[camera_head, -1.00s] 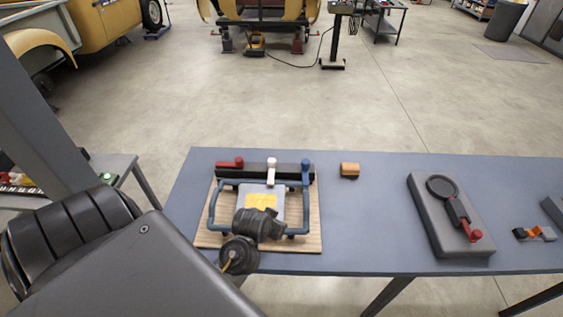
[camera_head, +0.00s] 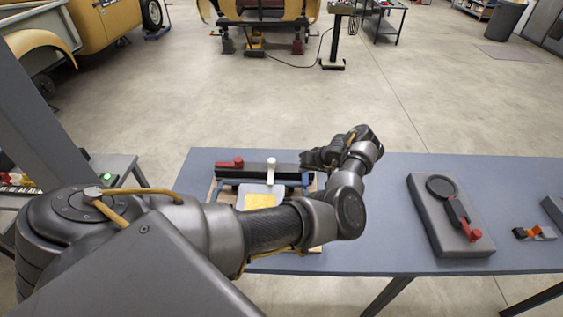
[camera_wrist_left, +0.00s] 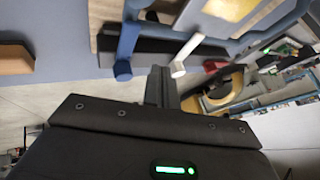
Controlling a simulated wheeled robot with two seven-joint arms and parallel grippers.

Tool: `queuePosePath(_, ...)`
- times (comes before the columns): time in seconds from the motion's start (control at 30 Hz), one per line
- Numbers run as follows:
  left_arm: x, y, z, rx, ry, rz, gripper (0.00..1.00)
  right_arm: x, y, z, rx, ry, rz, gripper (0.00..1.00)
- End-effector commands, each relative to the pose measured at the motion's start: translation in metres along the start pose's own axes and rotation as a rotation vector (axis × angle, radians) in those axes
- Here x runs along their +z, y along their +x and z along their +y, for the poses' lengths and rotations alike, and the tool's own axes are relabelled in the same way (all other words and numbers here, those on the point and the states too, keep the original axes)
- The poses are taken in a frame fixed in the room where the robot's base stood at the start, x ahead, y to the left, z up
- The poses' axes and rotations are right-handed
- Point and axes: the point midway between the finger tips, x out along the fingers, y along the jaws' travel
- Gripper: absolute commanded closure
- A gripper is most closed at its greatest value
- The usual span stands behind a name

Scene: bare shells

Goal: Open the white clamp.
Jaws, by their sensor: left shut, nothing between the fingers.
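The white clamp (camera_head: 271,168) is on the dark bar at the back of the fixture, between the red clamp (camera_head: 231,163) and the blue clamp. In the left wrist view the white clamp (camera_wrist_left: 186,54) shows its round knob close beside my fingertips; I cannot tell whether they touch. My left gripper (camera_head: 306,158) is shut and empty, right of the white clamp, with its fingers pointing left. It hides the blue clamp in the head view, but the blue clamp (camera_wrist_left: 126,46) shows in the left wrist view. My right gripper is not in view.
My left arm covers the fixture's front. A yellow patch (camera_head: 260,201) shows on its plate. An orange-brown block (camera_wrist_left: 14,59) lies on the table near the fixture. A grey base with a red-handled clamp (camera_head: 447,216) stands to the right, with clear table (camera_head: 385,235) between.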

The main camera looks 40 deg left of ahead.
Motion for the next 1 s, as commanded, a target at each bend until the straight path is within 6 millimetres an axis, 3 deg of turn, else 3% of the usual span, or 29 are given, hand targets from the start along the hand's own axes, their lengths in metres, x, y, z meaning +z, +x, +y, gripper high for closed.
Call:
queuePosePath(0.13,0.002,-0.011,0.003,-0.012,0.028,-0.017,1.00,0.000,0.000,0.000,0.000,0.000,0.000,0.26)
queuePosePath(0.33,0.003,-0.001,0.004,-0.013,0.027,-0.016,1.00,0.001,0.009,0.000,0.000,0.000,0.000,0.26)
queuePosePath(0.9,0.006,0.093,0.005,-0.012,0.024,-0.014,1.00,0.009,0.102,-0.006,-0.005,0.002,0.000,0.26)
queuePosePath(0.93,0.006,0.097,0.004,-0.011,0.024,-0.014,1.00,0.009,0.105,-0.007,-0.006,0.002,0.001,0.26)
queuePosePath(1.0,0.001,0.093,-0.011,-0.013,0.022,-0.015,1.00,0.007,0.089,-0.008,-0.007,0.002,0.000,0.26)
